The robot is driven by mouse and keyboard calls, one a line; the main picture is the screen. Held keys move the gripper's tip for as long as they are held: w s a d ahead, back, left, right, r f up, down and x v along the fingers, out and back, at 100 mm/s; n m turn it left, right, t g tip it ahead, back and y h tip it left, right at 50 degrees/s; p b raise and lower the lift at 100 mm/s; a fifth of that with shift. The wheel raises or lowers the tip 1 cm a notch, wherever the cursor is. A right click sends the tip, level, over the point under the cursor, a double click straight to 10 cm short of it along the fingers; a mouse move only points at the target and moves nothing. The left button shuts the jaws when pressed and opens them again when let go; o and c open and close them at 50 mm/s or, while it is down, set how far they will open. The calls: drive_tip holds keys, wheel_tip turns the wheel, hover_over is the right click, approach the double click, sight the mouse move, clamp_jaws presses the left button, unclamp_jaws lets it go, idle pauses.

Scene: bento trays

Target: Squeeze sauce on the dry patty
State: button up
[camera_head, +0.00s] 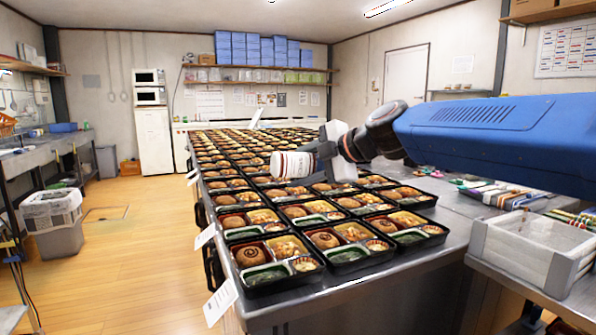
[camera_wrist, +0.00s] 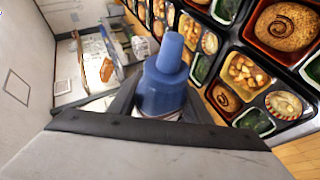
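My gripper (camera_head: 318,160) is shut on a sauce bottle (camera_head: 291,165), white with reddish bands in the head view. It holds the bottle lying roughly level above the trays, pointing left. In the wrist view the bottle shows its blue cap and nozzle (camera_wrist: 165,80) between the dark fingers. A patty with a dark sauce spiral (camera_wrist: 288,26) shows at the wrist view's upper right, and another spiral patty (camera_wrist: 225,97) is lower. In the head view the front-left patty (camera_head: 249,257) also shows a swirl. I cannot tell which patty is dry.
Rows of black bento trays (camera_head: 262,290) cover the steel table, with little bare space between them. A white crate (camera_head: 520,245) stands at the right, near several packets (camera_head: 497,193). Open wooden floor (camera_head: 130,255) lies to the left.

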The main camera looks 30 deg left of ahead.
drive_tip(key=n+t+h, duration=0.2)
drive_tip(key=shift+s+a+r+n, duration=0.1)
drive_tip(key=shift+r+n, duration=0.2)
drive_tip(key=shift+r, duration=0.1)
drive_tip(key=shift+r+n+t+h, duration=0.2)
drive_tip(key=shift+n+t+h, duration=0.4)
drive_tip(key=shift+t+h, duration=0.1)
drive_tip(key=shift+r+n+t+h, duration=0.15)
drive_tip(key=shift+n+t+h, duration=0.45)
drive_tip(key=shift+h, duration=0.1)
drive_tip(key=n+t+h, duration=0.2)
drive_tip(key=t, duration=0.1)
drive_tip(key=shift+r+n, duration=0.3)
drive_tip(key=shift+r, duration=0.1)
drive_tip(key=n+t, duration=0.1)
drive_tip(key=n+t+h, duration=0.1)
drive_tip(key=shift+r+t, duration=0.3)
drive_tip(key=shift+r, duration=0.05)
